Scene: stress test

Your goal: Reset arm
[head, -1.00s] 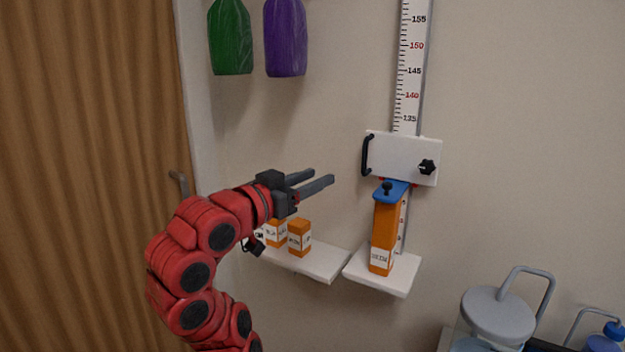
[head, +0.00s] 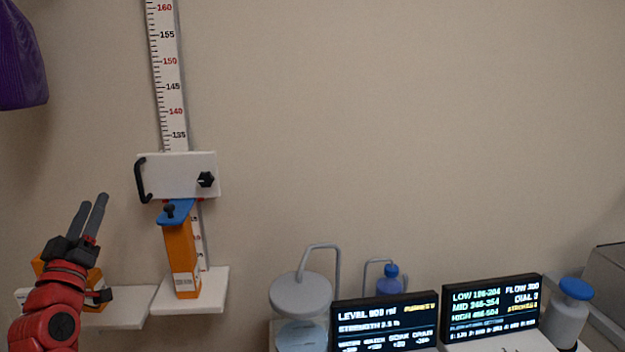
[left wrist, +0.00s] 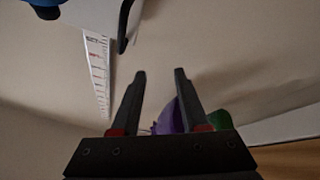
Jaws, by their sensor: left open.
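My left gripper (head: 91,217) is at the lower left of the head view, with its two dark fingers pointing up. They are apart, with nothing between them in the head view. In the left wrist view the same fingers (left wrist: 158,88) stand apart against the wall, with a purple shape (left wrist: 168,118) and a green one (left wrist: 219,119) behind them. My red left arm (head: 50,312) stands in front of small orange boxes (head: 95,275) and partly hides them. My right gripper is in neither view.
A white plate with a black handle (head: 177,176) sits on the wall ruler (head: 167,80). Below it a tall orange box (head: 180,260) stands on a white shelf (head: 217,285) under a blue piece (head: 177,211). Dark displays (head: 385,322) and a grey-lidded vessel (head: 300,293) stand lower right.

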